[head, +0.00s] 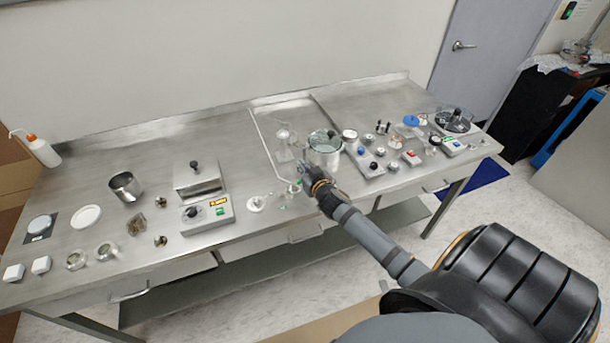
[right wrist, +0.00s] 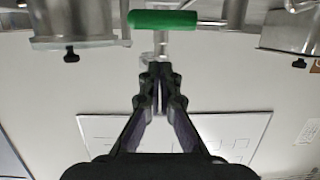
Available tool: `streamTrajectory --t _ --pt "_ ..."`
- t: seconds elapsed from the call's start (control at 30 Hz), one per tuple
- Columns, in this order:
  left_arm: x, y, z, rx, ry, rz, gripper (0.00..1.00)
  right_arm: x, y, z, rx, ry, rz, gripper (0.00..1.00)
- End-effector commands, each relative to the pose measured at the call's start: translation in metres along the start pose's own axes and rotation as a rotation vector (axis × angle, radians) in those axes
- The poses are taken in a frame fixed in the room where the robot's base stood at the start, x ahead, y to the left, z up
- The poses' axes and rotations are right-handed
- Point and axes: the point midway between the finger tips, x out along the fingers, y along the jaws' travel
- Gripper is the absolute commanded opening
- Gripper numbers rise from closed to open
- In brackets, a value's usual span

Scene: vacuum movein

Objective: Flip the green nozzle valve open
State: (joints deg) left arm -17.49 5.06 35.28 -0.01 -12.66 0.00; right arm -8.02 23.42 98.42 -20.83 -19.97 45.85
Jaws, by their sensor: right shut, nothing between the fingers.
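The green nozzle valve (right wrist: 162,19) shows in the right wrist view as a green bar lying crosswise on a pale metal stem, at the top middle. In the head view it is a tiny green spot (head: 299,181) near the front of the steel bench, partly lost beside my gripper. My right gripper (head: 304,168) reaches over the bench's front edge to it. In the right wrist view the right gripper (right wrist: 160,70) is shut and empty, its tips close to the stem below the green bar. I cannot tell whether they touch. My left gripper is not in view.
A glass-sided pot (head: 324,150) stands just behind my right gripper. A heater box with a steel bath (head: 198,185) stands to the left. A control block with coloured knobs (head: 372,160) stands to the right. The bench (head: 220,125) is bare toward the back.

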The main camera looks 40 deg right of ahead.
Motion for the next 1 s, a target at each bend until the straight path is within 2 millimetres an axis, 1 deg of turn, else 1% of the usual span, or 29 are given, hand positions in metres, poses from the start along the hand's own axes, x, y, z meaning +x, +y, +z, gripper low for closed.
streamTrajectory --t 0.03,0.1,0.17,0.3,0.4,0.5,0.7,0.87,1.0 --pt "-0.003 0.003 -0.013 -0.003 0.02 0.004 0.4 0.004 -0.001 0.004 0.003 -0.002 0.0 0.0" --pt "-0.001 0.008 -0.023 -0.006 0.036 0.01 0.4 -0.003 -0.001 0.018 0.0 -0.004 -0.001 0.0" --pt "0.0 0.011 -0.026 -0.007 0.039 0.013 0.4 -0.005 -0.001 0.026 -0.001 -0.003 -0.001 0.0" --pt "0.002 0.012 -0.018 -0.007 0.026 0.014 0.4 -0.009 0.0 0.036 -0.001 -0.001 -0.001 0.0" --pt "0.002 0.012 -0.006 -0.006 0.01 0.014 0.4 -0.01 -0.001 0.038 -0.001 0.0 -0.002 0.0" --pt "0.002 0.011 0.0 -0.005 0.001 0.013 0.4 -0.01 -0.001 0.038 0.0 0.0 -0.002 0.0" --pt "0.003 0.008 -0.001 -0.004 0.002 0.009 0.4 -0.01 0.0 0.039 0.0 0.0 -0.002 0.0" --pt "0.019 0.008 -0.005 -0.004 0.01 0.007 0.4 -0.011 0.0 0.05 0.0 -0.001 -0.001 0.0" --pt "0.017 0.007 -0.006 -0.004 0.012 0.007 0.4 -0.013 0.0 0.047 0.0 -0.003 0.001 0.0"
